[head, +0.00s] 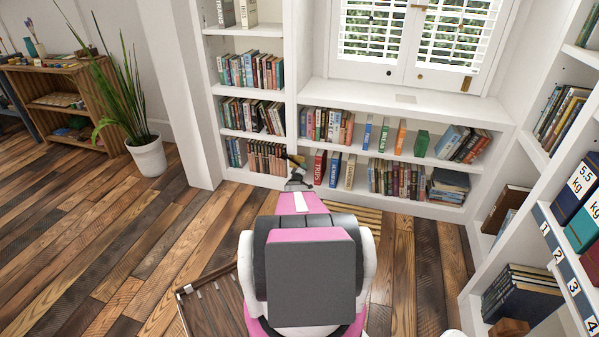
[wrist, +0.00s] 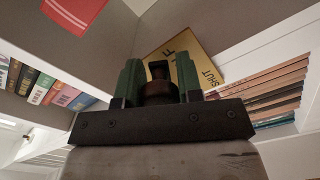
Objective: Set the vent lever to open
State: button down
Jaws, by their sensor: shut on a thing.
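The vent lever (wrist: 158,90) shows in the wrist view as a dark knobbed handle between my gripper's two green fingers. My gripper (wrist: 158,76) is shut on it. Behind it is a brass-coloured plate (wrist: 204,68) with the word SHUT at its right and a letter F higher up; the rest of the lettering is hidden. Which mark the lever points at, I cannot tell. In the head view my gripper (head: 297,168) is at the upright between two bookcase sections, and the lever is too small and covered to make out.
White bookcases (head: 292,100) full of books stand close around my gripper. Books (wrist: 262,92) are near its right side in the wrist view. A potted plant (head: 148,158) stands at the left. A wooden slatted panel (head: 212,305) lies on the floor. The left floor is clear.

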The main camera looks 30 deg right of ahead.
jog(key=shift+s+d+r+n, duration=0.2)
jog(key=shift+r+n, duration=0.85)
jog(key=shift+n, duration=0.45)
jog(key=shift+s+d+r+n, duration=0.1)
jog(key=shift+s+r+n, duration=0.1)
jog(key=shift+r+n, duration=1.05)
jog(key=shift+f+n, duration=0.2)
jog(key=shift+n, duration=0.15)
jog(key=c, duration=0.8)
grip_release()
jog(key=shift+a, duration=0.1)
jog(key=v, duration=1)
jog(key=shift+s+a, duration=0.2)
jog(key=shift+a, duration=0.05)
